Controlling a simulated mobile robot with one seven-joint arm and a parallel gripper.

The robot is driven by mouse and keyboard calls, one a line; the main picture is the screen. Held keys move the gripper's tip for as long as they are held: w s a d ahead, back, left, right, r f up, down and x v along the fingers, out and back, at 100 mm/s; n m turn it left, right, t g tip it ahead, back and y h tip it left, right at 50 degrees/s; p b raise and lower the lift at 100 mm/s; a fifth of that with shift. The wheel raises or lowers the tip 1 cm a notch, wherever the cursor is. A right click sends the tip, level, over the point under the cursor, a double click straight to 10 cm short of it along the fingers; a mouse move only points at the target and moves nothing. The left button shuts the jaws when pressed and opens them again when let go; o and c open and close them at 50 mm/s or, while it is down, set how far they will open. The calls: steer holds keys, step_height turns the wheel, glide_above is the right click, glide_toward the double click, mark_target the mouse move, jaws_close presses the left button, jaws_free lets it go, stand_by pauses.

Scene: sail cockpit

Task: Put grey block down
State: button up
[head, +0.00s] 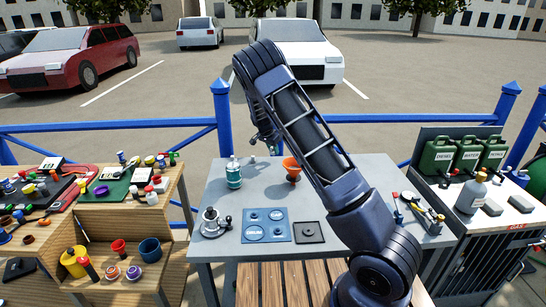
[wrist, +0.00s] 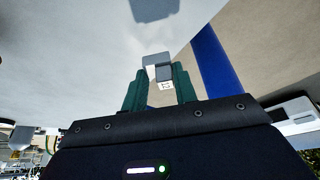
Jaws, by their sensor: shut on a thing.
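In the wrist view my gripper (wrist: 159,88) has two green fingers closed on a grey block (wrist: 157,62). The block sticks out past the fingertips and has a small white marked patch on its near end. In the head view my gripper (head: 266,138) is above the back part of the grey table (head: 345,168), partly hidden behind my arm. The held block cannot be made out there. I cannot tell the block's exact height over the table.
On the table stand a teal bottle (head: 233,173), an orange funnel (head: 292,168), a metal burner-like device (head: 212,222), blue mats (head: 266,225) and a dark square plate (head: 308,232). A crowded wooden shelf (head: 120,255) is left; a cabinet with green canisters (head: 437,155) is right.

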mark_target(272, 152)
steer(key=shift+f, duration=2)
steer(key=shift+f, duration=0.1)
steer(key=o, duration=1)
steer(key=shift+c, duration=0.2)
steer(key=v, duration=1.2)
